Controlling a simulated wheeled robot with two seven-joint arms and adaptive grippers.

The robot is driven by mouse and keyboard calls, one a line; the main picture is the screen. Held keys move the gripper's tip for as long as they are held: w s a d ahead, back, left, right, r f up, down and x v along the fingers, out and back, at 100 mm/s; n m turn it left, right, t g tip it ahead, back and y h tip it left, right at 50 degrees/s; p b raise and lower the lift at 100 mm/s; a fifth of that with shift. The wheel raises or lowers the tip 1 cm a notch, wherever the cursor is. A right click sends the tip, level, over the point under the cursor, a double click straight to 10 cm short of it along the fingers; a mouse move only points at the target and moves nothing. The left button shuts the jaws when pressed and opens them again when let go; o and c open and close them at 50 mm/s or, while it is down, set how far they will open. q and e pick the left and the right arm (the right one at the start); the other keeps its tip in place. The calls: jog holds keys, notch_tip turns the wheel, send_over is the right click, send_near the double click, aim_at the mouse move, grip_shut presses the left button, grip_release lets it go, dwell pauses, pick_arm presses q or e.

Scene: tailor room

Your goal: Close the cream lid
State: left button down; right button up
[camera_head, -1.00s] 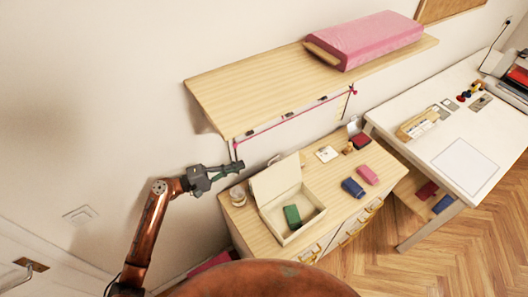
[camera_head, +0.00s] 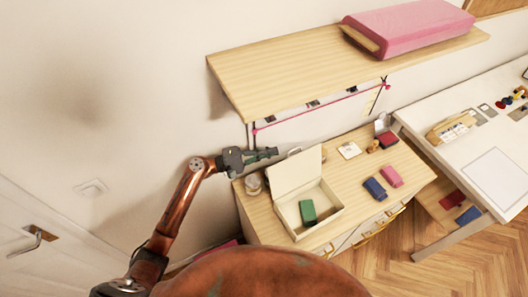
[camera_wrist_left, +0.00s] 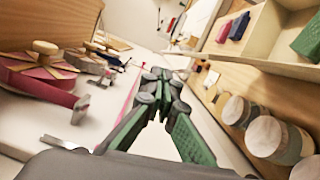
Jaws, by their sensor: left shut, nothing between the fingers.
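The cream box (camera_head: 323,222) stands on the wooden cabinet top with its cream lid (camera_head: 297,170) raised open, leaning back. A green block (camera_head: 308,211) is inside the box. My left gripper (camera_head: 276,152) is shut and empty, just behind and above the lid's upper left corner; I cannot tell if it touches the lid. In the left wrist view the shut green fingers (camera_wrist_left: 160,76) point forward, and part of the cream box (camera_wrist_left: 258,42) shows at the upper right with the green block (camera_wrist_left: 309,38). My right gripper is not in view.
A glass jar (camera_head: 253,184) stands left of the box. A wooden shelf (camera_head: 240,85) hangs above, close to my left arm. Blue (camera_head: 374,189) and pink (camera_head: 391,176) blocks lie right of the box. A white table (camera_head: 470,145) is at the right.

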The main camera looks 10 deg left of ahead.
pick_arm(q)
jog(key=shift+p+x, duration=0.5)
jog(key=shift+x, duration=1.9)
